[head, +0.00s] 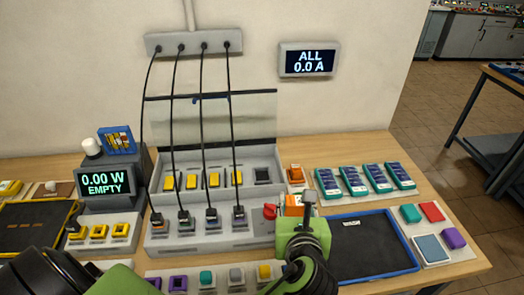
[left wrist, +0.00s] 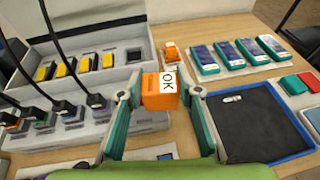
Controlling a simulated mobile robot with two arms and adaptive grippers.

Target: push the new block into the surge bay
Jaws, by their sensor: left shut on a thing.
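My left gripper (head: 297,208) is shut on an orange block with a white OK label (left wrist: 160,92). The block also shows in the head view (head: 292,205), partly hidden by the gripper. It is held in front of the right end of the grey charging station (head: 195,243). At the right end of the station's back row is a dark square bay (head: 262,175), which also shows in the left wrist view (left wrist: 134,57). It looks empty; no label is legible, so I cannot tell for sure that it is the surge bay. My right gripper is not in view.
A red lever (head: 270,212) stands by the station's right end. Another orange block (head: 295,173) sits behind my gripper, beside several teal modules (head: 364,179). A blue-rimmed black tray (head: 375,245) lies to the right. Black cables (head: 204,120) hang over the station.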

